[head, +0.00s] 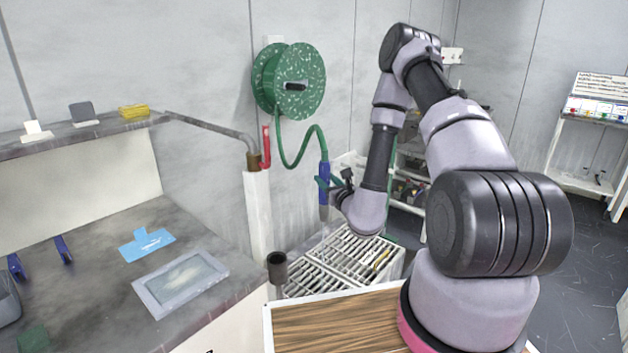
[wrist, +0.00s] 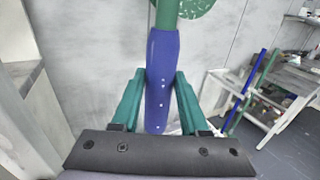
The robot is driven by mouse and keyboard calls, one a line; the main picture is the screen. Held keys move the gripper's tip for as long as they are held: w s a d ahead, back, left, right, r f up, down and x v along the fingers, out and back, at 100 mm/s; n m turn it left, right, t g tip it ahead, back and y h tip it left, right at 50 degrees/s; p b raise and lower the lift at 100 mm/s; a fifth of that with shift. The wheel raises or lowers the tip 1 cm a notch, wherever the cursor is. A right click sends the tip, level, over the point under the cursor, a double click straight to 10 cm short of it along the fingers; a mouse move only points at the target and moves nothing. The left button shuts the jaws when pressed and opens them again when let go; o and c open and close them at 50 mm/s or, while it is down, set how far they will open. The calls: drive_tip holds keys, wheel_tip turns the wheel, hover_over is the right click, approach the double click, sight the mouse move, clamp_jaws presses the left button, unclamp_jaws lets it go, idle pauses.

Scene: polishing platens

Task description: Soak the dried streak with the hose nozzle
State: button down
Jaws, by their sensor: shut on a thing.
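The hose nozzle (head: 323,170) is blue and hangs tip down at the end of a green hose (head: 292,160). My gripper (head: 326,184) is shut on it above the slatted grating. In the wrist view, the green fingers of my gripper (wrist: 158,88) stand on both sides of the blue nozzle (wrist: 161,65). A faint pale line shows under the nozzle tip; I cannot tell if it is water. A pale smear (head: 187,276), which looks like the dried streak, lies on a grey framed plate (head: 150,297) on the counter, left of and apart from the nozzle.
A green hose reel (head: 290,82) is on the wall. The slatted grating (head: 345,250) lies below my gripper, beside a dark upright tube (head: 277,268). A blue sheet (head: 146,243) lies behind the plate. A shelf (head: 90,128) runs above the counter (head: 75,270). A pipe (head: 215,128) joins a white post (head: 258,215).

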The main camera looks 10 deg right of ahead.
drive_tip(key=w+d+f, duration=0.3)
drive_tip(key=d, duration=0.9)
drive_tip(key=w+d+f, duration=0.3)
drive_tip(key=d+f, duration=0.1)
drive_tip(key=d, duration=0.7)
drive_tip(key=s+d+f, duration=0.3)
drive_tip(key=s+d, duration=0.8)
drive_tip(key=d, duration=0.1)
drive_tip(key=s+d+f, duration=0.4)
drive_tip(key=s+d, duration=0.8)
drive_tip(key=d, duration=0.1)
drive_tip(key=s+d+f, duration=0.4)
drive_tip(key=s+d, duration=0.8)
drive_tip(key=shift+d+f, duration=0.15)
drive_tip(key=shift+f, duration=0.05)
drive_tip(key=shift+s, duration=0.1)
